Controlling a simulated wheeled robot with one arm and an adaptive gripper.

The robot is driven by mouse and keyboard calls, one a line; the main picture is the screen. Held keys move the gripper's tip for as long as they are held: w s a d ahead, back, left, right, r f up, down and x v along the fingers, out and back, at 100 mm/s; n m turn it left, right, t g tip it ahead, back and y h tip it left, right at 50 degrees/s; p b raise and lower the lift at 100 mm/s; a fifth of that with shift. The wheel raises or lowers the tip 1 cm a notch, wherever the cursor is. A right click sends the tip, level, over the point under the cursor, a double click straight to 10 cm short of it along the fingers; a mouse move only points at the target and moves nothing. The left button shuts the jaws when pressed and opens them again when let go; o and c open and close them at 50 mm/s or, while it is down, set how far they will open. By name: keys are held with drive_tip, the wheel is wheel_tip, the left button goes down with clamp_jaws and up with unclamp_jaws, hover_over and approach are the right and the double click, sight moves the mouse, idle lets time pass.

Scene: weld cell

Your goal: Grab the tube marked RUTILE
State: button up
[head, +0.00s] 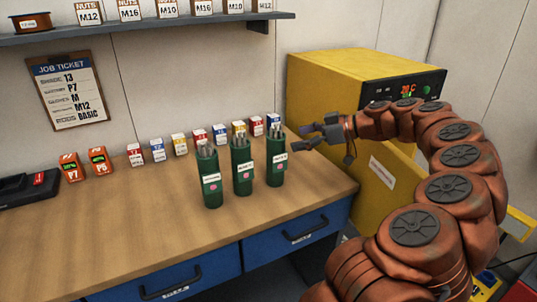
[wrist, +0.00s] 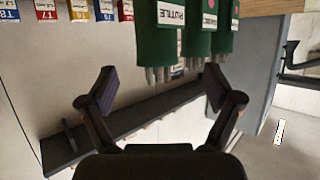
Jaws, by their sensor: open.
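Three dark green tubes with rods in their tops stand upright on the bench in the head view. In the wrist view, which is upside down, the nearest tube (wrist: 155,38) has a white label reading RUTILE. It appears to be the right-hand tube (head: 276,172) in the head view, where its label is too small to read surely. The middle tube (head: 242,178) and left tube (head: 210,188) stand beside it. My gripper (head: 303,137) is open and empty, just right of the right tube's top. In the wrist view the rod ends show between my fingers (wrist: 158,82), with no visible contact.
Several small boxes (head: 157,150) line the back of the wooden bench (head: 130,210). A yellow machine (head: 325,95) stands right, close behind my arm. A shelf (head: 150,27) and a job ticket (head: 68,92) are on the wall. The bench's front left is clear.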

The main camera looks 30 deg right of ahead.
sight(276, 141)
drive_tip(key=x, duration=0.2)
drive_tip(key=shift+w+a+p, duration=0.2)
drive_tip(key=shift+w+p, duration=0.2)
drive_tip(key=p+x, duration=0.2)
drive_tip(key=x, duration=0.3)
drive_tip(key=shift+w, duration=0.1)
drive_tip(key=shift+d+r, duration=0.1)
drive_tip(key=shift+r, duration=0.05)
clamp_jaws()
